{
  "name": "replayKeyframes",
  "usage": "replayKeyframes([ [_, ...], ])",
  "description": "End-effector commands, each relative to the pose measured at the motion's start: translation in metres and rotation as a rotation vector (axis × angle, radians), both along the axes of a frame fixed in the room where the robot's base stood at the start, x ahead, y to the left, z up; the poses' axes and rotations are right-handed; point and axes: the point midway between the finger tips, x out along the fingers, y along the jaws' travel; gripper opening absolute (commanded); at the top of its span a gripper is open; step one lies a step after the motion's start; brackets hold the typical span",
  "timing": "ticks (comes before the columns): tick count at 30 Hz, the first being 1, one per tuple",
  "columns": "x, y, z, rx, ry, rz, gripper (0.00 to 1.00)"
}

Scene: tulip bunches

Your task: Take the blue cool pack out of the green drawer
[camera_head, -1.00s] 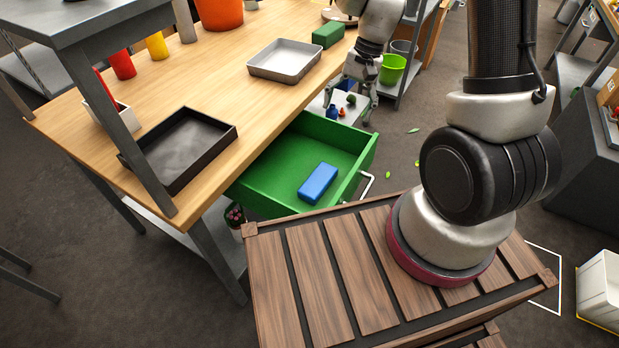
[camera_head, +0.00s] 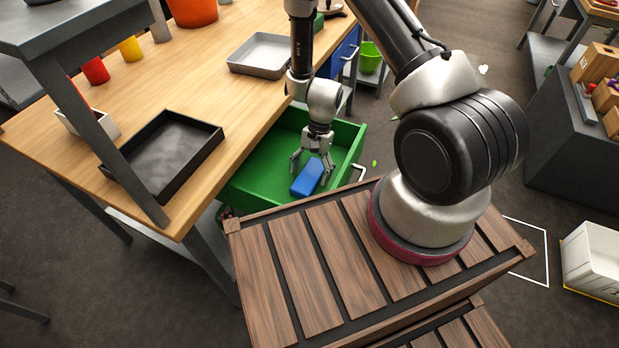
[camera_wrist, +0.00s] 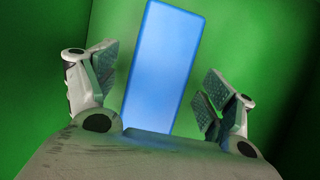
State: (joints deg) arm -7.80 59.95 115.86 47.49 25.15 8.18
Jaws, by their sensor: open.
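The green drawer (camera_head: 251,187) stands pulled out from under the wooden workbench. The blue cool pack (camera_head: 306,180) lies on its floor, near the front right end. My gripper (camera_head: 312,168) reaches down into the drawer, right over the pack. In the wrist view the blue pack (camera_wrist: 165,65) stretches away between the two open fingers, and green drawer surfaces fill the background. The fingers of the gripper (camera_wrist: 162,85) are wide apart, one on each side of the pack, with a gap to it on both sides. The pack's near end is hidden behind the gripper body.
A black tray (camera_head: 214,139) and a grey tray (camera_head: 285,68) stand on the workbench (camera_head: 205,90) above the drawer. The drawer's front handle (camera_head: 361,174) faces right. My slatted wooden deck is close to the drawer. A white bin (camera_head: 592,262) stands on the floor at right.

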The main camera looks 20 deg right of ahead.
Motion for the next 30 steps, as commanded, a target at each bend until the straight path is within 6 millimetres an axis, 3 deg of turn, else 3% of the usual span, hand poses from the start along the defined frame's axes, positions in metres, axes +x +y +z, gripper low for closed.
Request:
replayKeyframes([
  [3, -0.0029, 0.003, -0.0111, 0.0, 0.0, -0.001, 0.83],
  [11, -0.0031, 0.0036, -0.0125, 0.0, -0.001, -0.001, 0.81],
  [20, -0.0031, 0.0035, -0.0123, 0.001, -0.001, 0.0, 0.27],
  [30, -0.0027, 0.0036, -0.0076, 0.001, -0.002, 0.0, 0.24],
])
